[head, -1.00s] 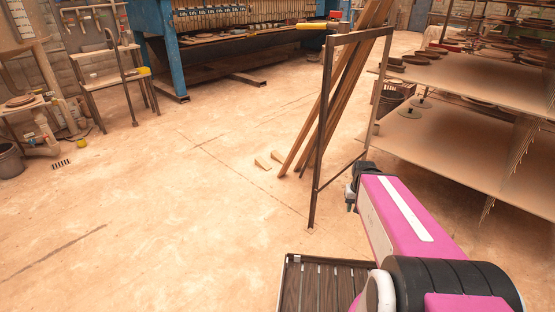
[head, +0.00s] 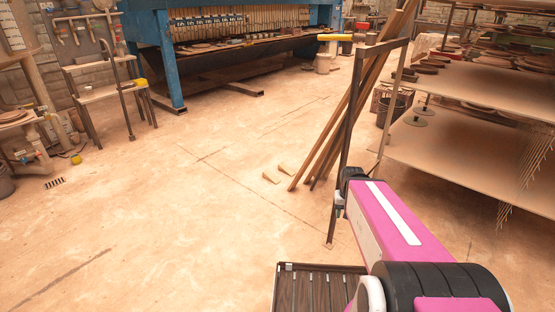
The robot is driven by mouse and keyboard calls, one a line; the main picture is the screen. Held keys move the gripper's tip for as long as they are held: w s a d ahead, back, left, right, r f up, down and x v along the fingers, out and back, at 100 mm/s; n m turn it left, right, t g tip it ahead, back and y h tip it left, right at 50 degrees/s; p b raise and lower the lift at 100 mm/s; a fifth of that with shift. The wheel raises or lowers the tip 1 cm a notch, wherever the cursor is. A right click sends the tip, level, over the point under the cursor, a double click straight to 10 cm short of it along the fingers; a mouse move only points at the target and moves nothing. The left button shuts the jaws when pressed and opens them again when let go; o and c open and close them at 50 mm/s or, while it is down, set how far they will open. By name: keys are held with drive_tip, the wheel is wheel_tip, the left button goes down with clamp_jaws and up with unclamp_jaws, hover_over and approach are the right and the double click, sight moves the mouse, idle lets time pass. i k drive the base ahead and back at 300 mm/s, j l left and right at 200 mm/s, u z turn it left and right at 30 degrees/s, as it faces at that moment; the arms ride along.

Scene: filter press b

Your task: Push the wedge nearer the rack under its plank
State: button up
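Two small pale wedges lie on the floor by the feet of the leaning planks. One wedge (head: 287,168) is closer to the planks and the rack; the other wedge (head: 270,177) lies a little to its left. The long brown planks (head: 343,125) lean against a dark metal rack frame (head: 347,135), their lower ends on the floor right of the wedges. I cannot tell whether the nearer wedge touches a plank. My gripper (head: 342,207) is at the end of my pink arm, well short of the wedges; its fingers are too small and partly hidden to read.
Shelves with round discs (head: 470,85) stand at the right. A blue press (head: 150,55) stands at the back and a small bench (head: 100,90) at the left. The floor left of the rack frame is open. A dark bucket (head: 390,112) sits behind the planks.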

sight(282, 168)
drive_tip(key=i+j, duration=0.15)
drive_tip(key=j, duration=0.2)
drive_tip(key=i+j, duration=0.2)
drive_tip(key=j, duration=0.2)
drive_tip(key=i+j, duration=0.15)
drive_tip(key=j, duration=0.2)
drive_tip(key=i+j, duration=0.15)
drive_tip(key=j, duration=0.25)
drive_tip(key=i+j, duration=0.2)
drive_tip(key=j, duration=0.15)
drive_tip(key=i+l, duration=0.1)
drive_tip(key=i, duration=1.5)
drive_tip(key=l+z, duration=0.05)
drive_tip(key=l, duration=0.05)
